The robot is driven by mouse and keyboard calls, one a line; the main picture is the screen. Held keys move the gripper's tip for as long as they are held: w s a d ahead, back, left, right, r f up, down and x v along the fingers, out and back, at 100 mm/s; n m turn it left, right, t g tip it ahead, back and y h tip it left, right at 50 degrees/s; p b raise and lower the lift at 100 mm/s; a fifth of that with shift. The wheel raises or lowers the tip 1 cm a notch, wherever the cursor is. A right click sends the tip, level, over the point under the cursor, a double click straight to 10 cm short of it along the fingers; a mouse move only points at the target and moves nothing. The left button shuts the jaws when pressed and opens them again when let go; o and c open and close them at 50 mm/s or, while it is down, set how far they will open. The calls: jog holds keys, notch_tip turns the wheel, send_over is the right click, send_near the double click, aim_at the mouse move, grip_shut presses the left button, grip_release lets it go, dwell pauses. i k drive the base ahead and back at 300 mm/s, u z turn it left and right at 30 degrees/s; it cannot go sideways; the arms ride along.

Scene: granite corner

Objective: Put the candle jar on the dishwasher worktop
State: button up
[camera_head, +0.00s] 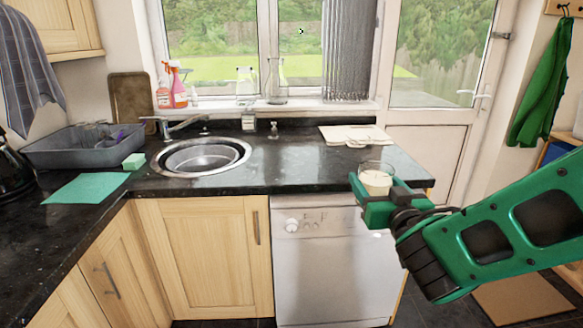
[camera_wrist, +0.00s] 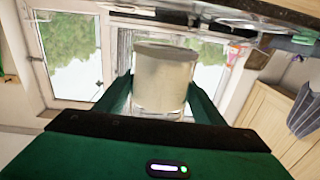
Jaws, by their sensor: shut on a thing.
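The candle jar (camera_head: 376,180) is a clear glass with cream wax inside. My gripper (camera_head: 372,195) is shut on it at the right front of the counter, near the worktop's front edge. In the wrist view the candle jar (camera_wrist: 165,82) sits between the two green fingers (camera_wrist: 162,98). The dishwasher worktop (camera_head: 300,168) is dark, glossy granite above the white dishwasher (camera_head: 325,260). Whether the jar's base touches the worktop or is above it or just off its edge, I cannot tell; the gripper hides its lower part.
Folded cream cloths (camera_head: 354,135) lie at the back right of the worktop. A round steel sink (camera_head: 201,156) is to the left. A green mat (camera_head: 86,188) and a grey dish rack (camera_head: 75,150) are farther left. The worktop between sink and cloths is clear.

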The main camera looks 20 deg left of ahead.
aim_at(351, 170)
jog(key=u, duration=0.15)
jog(key=i, duration=1)
jog(key=u, duration=0.05)
